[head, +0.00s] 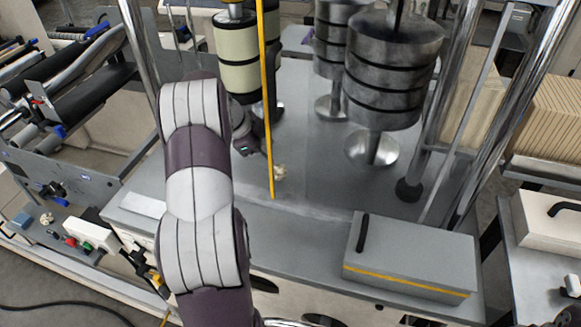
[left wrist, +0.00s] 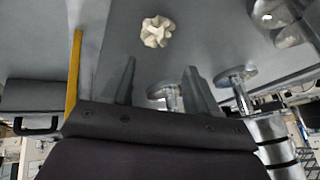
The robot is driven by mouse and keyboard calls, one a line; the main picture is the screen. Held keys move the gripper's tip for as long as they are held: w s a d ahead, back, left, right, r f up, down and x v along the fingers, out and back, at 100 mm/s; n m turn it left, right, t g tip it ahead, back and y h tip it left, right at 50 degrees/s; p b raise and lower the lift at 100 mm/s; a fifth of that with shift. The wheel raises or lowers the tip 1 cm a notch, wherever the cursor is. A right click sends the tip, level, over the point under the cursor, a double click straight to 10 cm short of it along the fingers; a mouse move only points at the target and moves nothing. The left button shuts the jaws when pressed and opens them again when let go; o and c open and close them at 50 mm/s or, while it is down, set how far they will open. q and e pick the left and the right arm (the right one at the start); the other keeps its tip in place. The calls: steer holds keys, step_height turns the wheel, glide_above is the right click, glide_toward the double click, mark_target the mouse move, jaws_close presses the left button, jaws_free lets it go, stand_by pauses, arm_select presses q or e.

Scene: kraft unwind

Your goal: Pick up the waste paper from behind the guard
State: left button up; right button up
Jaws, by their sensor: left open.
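The waste paper (head: 280,173), a small crumpled cream ball, lies on the grey machine deck just right of a thin upright yellow bar (head: 268,110), which looks like the edge of the guard. My left gripper (head: 256,147) is partly hidden by my arm and the bar, low over the deck close to the paper. In the left wrist view, the two fingers (left wrist: 163,85) are spread and empty. The paper (left wrist: 157,31) shows beyond their tips, between their lines and apart from them. The yellow bar (left wrist: 74,75) stands left of the fingers there. My right gripper is not in view.
A cream-banded roller stack (head: 237,60) stands behind the bar. Dark metal roller stacks (head: 392,75) on round feet stand to the right. A grey box (head: 410,255) with a black handle sits at the front right. The deck around the paper is clear.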

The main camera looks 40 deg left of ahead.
arm_select(q)
steer(key=f, duration=0.1)
steer(key=f+p, duration=0.2)
steer(key=shift+w+d+f, duration=0.15)
steer(key=shift+d+f, duration=0.2)
steer(key=p+x, duration=0.1)
steer(key=x, duration=0.3)
steer(key=shift+w+a+f, duration=0.1)
steer(key=shift+w+f, duration=0.05)
steer(key=shift+w, duration=0.1)
steer(key=shift+s, duration=0.3)
steer(key=c, duration=0.8)
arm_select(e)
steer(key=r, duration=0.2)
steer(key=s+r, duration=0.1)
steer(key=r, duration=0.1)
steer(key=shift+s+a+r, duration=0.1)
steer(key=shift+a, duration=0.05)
